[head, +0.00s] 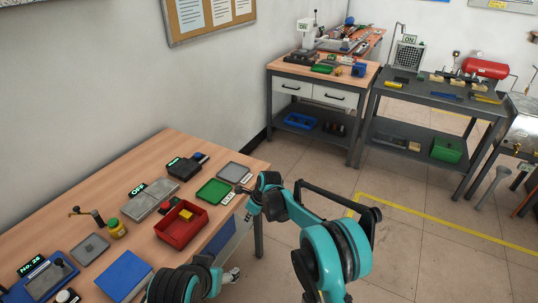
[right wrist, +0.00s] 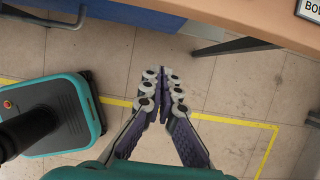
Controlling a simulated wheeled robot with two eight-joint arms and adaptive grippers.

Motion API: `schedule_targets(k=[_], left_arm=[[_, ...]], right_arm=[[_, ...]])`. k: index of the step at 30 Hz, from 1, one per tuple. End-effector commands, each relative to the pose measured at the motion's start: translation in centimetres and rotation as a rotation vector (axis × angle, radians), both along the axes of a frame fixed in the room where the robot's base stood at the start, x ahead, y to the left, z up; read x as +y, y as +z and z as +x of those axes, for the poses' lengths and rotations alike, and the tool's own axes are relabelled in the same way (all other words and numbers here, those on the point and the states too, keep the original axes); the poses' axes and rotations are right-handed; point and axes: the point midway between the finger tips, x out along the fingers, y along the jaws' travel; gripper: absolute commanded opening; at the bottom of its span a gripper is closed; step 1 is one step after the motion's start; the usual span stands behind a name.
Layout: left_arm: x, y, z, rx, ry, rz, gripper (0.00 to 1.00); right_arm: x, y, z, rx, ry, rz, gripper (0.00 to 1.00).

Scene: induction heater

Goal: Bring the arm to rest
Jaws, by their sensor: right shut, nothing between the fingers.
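My right arm is teal and black and reaches up from the bottom of the head view. Its gripper (head: 241,189) is small there, at the right end of the wooden table. In the right wrist view the right gripper (right wrist: 163,76) has its fingers together with nothing between them, over tiled floor just off the table edge. My left arm (head: 182,284) comes in at the bottom of the head view. Its gripper (head: 232,275) shows small beside the table, its finger state unclear.
The wooden table (head: 158,146) holds a red bin (head: 181,226), a green tray (head: 213,191), a grey tray (head: 234,172) and a blue block (head: 123,276). Two workbenches stand at the back. The floor (head: 415,235) to the right is clear, with a yellow line.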

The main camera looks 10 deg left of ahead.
Motion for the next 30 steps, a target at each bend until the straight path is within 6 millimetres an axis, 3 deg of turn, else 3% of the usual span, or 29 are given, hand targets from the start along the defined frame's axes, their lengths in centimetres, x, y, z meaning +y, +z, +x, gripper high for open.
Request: schedule_targets(k=[5, 8, 14, 21, 25, 30], left_arm=[[0.0, 0.0, 0.0, 0.0, 0.0, 0.0, 0.66], [0.0, 0.0, 0.0, 0.0, 0.0, 0.0, 0.66], [0.0, 0.0, 0.0, 0.0, 0.0, 0.0, 0.66], [0.0, 0.0, 0.0, 0.0, 0.0, 0.0, 0.66], [0.0, 0.0, 0.0, 0.0, 0.0, 0.0, 0.66], [0.0, 0.0, 0.0, 0.0, 0.0, 0.0, 0.66]], right_arm=[[-1.1, 1.6, -0.1, -0.03, 0.04, -0.011, 0.0], [-3.6, 4.7, -0.6, -0.095, 0.127, -0.04, 0.0], [-10.8, 12.5, -3.7, -0.281, 0.406, -0.151, 0.0], [-19.2, 19.0, -10.4, -0.474, 0.765, -0.339, 0.0], [-23.4, 20.9, -14.8, -0.553, 0.964, -0.457, 0.0], [-28.0, 21.5, -21.0, -0.627, 1.23, -0.626, 0.0]])
